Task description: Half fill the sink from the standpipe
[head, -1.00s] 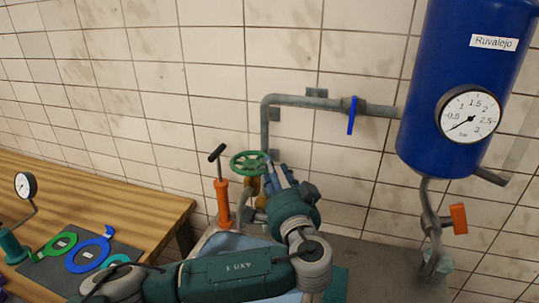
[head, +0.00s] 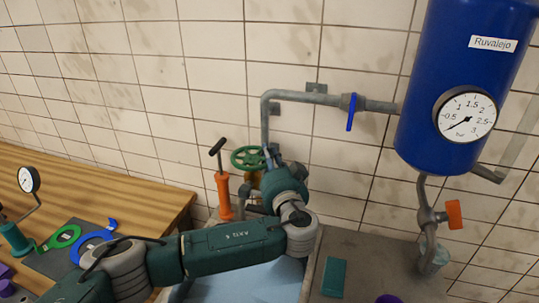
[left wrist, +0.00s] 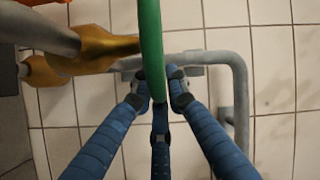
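The standpipe's green handwheel (head: 249,158) sits on a brass valve (head: 254,178) behind the sink. It also shows edge-on in the left wrist view (left wrist: 150,45), with the brass body (left wrist: 104,45) to its left. My left gripper (head: 270,156) is at the right edge of the wheel. In the wrist view its blue fingers (left wrist: 160,92) have closed in on both sides of the rim and seem to touch it. The pale blue sink (head: 255,282) lies below, partly hidden by my left arm. The water level cannot be told. My right gripper is out of view.
An orange hand pump (head: 223,196) stands left of the wheel. A grey wall pipe with a blue lever (head: 351,112) runs to a blue tank (head: 455,85) with a gauge. A wooden bench (head: 110,190) holds green and blue rings at left. A teal block (head: 334,277) lies right of the sink.

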